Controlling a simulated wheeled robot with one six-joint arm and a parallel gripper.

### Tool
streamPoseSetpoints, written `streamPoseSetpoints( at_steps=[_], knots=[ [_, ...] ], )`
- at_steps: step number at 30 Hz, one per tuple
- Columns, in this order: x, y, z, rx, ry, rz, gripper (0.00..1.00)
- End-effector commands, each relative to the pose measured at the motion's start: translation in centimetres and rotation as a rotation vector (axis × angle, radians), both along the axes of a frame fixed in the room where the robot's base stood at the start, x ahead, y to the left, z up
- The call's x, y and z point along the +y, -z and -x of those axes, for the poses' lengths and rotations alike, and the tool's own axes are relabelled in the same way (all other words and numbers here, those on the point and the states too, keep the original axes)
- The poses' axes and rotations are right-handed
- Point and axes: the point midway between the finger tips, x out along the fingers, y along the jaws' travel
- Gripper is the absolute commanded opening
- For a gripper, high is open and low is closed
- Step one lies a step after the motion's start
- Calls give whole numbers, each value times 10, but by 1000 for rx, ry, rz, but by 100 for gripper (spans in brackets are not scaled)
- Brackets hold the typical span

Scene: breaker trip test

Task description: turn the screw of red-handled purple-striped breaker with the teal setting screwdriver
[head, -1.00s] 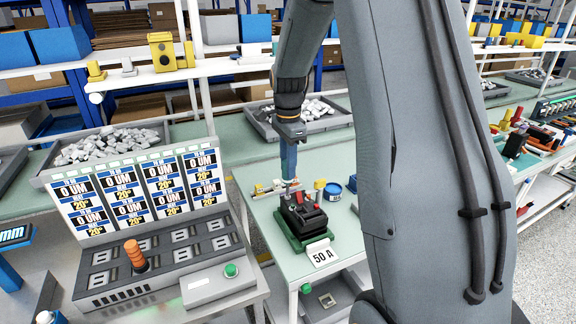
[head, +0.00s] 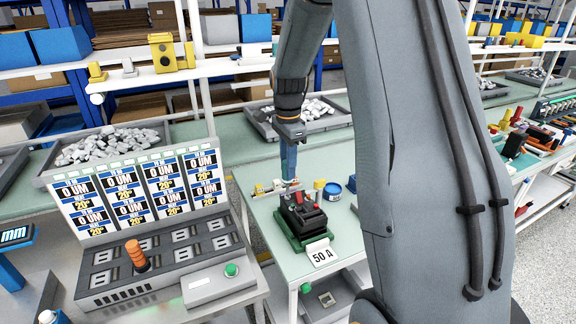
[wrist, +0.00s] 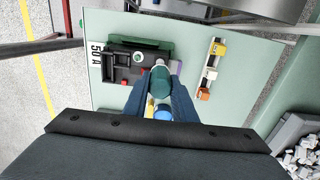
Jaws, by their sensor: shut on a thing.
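The breaker (head: 312,217) is a black block with a red handle (head: 304,200), seated in a dark green stand (head: 287,236) on the pale green table. In the wrist view the breaker (wrist: 122,68) lies left of my fingers, and a small purple patch shows at its right end. My gripper (head: 288,172) is above the breaker, pointing down. In the wrist view my gripper (wrist: 160,100) is shut on the teal screwdriver (wrist: 160,82), held between the two fingers. The handle hides its tip and the screw, so I cannot tell whether they touch.
A "50 A" sign (head: 321,252) stands in front of the stand. A rail with small blocks (wrist: 213,65) lies right of the breaker in the wrist view.

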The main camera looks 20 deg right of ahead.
Motion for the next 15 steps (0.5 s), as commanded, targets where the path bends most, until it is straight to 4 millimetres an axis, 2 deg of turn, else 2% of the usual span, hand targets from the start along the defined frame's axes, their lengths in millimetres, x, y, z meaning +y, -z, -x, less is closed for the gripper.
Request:
streamPoseSetpoints(
  at_steps=[15],
  knots=[
    [0, 4, 0, 0, 0, 0, 2]
  ],
)
